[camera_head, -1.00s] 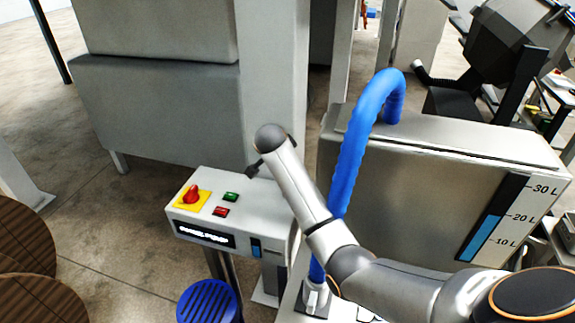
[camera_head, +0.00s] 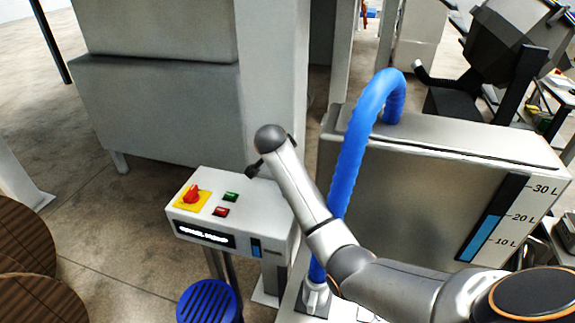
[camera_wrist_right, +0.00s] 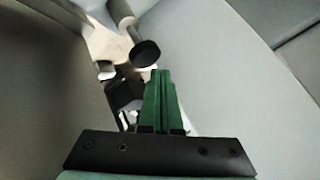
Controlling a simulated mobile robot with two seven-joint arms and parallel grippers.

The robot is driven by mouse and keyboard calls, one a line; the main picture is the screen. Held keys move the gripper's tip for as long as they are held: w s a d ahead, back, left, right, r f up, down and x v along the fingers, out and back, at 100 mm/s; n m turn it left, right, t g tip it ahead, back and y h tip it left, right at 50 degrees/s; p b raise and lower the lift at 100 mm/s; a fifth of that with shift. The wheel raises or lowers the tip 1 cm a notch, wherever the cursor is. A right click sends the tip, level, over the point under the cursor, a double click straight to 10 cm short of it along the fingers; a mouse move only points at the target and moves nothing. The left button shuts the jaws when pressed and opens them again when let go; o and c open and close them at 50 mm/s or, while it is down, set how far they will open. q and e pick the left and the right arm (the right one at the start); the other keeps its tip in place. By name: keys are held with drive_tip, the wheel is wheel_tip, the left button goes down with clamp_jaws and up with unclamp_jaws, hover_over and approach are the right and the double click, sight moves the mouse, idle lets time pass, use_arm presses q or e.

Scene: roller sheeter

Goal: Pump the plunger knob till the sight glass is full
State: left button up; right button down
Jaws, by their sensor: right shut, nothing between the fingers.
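A black round knob (camera_wrist_right: 146,54) on a pale rod shows in the right wrist view. It lies just left of and beyond the tips of my right gripper (camera_wrist_right: 158,73), whose green fingers are shut and empty. Contact cannot be told. In the head view a small black end (camera_head: 252,171), which looks like this knob, shows beside my arm's wrist; the gripper is hidden there. A sight gauge (camera_head: 492,220) on the steel tank shows blue up to about the 20 L mark, dark above. My left gripper is not in view.
A blue hose (camera_head: 352,165) arches behind my arm to the tank (camera_head: 400,185). A blue slatted cylinder (camera_head: 209,302) stands in front.

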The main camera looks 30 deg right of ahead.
drive_tip(key=shift+f, duration=0.15)
drive_tip(key=shift+f, duration=0.3)
drive_tip(key=shift+a+f+b, duration=0.1)
drive_tip(key=shift+f+b, duration=1.1)
drive_tip(key=shift+f, duration=0.9)
idle(1.5)
drive_tip(key=shift+r, duration=0.1)
drive_tip(key=shift+r+p, duration=1.25)
drive_tip(key=shift+p, duration=0.05)
drive_tip(key=shift+r+p, duration=0.75)
drive_tip(key=shift+r, duration=0.4)
